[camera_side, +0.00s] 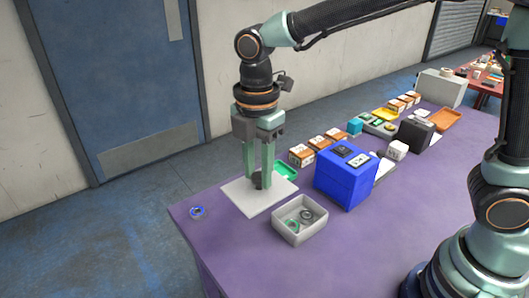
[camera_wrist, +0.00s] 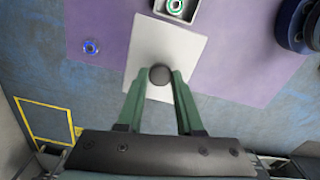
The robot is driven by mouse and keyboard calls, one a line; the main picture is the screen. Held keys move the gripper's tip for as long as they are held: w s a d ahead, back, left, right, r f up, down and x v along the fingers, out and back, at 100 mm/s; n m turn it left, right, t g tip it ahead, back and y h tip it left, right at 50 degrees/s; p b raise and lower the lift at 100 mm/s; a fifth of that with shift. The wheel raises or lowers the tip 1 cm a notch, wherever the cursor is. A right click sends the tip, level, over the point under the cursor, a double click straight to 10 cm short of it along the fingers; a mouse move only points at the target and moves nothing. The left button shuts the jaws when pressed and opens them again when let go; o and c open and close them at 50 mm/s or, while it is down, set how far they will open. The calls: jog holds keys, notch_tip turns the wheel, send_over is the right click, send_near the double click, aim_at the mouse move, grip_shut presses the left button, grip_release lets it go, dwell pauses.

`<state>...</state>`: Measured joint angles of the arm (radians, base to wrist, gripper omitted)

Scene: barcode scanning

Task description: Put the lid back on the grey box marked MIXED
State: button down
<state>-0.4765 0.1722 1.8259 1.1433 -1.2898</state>
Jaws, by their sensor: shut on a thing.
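The grey box (camera_side: 293,235) stands open on the purple table, with a green ring and a grey ring inside. No marking on it is readable. A pale flat panel, which looks like the lid (camera_side: 244,204), is to its left under my gripper (camera_side: 259,182). It also shows in the wrist view (camera_wrist: 172,45). My gripper is shut on a dark round knob (camera_wrist: 160,73) on the panel. The panel lies level and overlaps the table's back edge in view; I cannot tell whether it touches the table. The box is partly cut off in the wrist view (camera_wrist: 178,17).
A blue box (camera_side: 342,187) stands right of the grey box. A green tray (camera_side: 288,168) is behind the panel. A blue ring (camera_side: 197,212) lies near the table's left corner. Several small boxes and trays line the back. The front left table is clear.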

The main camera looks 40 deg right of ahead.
jog(key=d+f, duration=0.6)
jog(key=d, duration=0.5)
jog(key=shift+s+d+f, duration=0.1)
jog(key=shift+s+f, duration=0.05)
jog(key=shift+f, duration=0.9)
jog(key=shift+s+f, duration=0.15)
jog(key=shift+f, duration=0.95)
jog(key=shift+s+d+f, duration=0.1)
jog(key=shift+s+f, duration=0.05)
jog(key=shift+f, duration=0.9)
jog(key=shift+f, duration=0.25)
grip_release()
jog(key=shift+r, duration=0.1)
notch_tip(320, 180, up, 7)
dwell(0.9)
jog(key=shift+c, duration=0.3)
